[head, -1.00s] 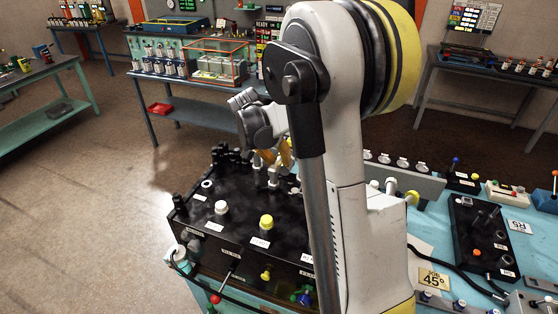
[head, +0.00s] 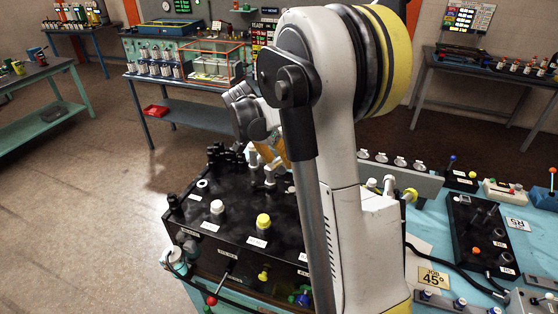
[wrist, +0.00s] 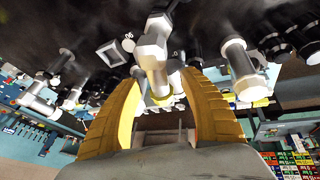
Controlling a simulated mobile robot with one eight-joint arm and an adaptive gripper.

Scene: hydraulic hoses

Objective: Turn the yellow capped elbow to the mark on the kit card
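My gripper (wrist: 163,84) points at the fittings on the black manifold block (head: 215,245). Its two yellow fingers stand apart on either side of a pale metal elbow (wrist: 152,55), with gaps showing between. A bit of yellow (wrist: 165,100) shows on the elbow's near end, low between the fingers. In the head view my gripper (head: 268,152) is over the back of the block, partly hidden by my arm. The kit card (head: 433,278), reading 45°, lies on the blue bench at right. I cannot tell the elbow's angle.
A white-capped fitting (head: 217,208) and a yellow-capped fitting (head: 263,222) stand on the block's top. Other metal fittings (wrist: 240,68) crowd both sides of my fingers. A red-knobbed lever (head: 212,299) sticks out in front. A grey rack (head: 400,172) stands at right.

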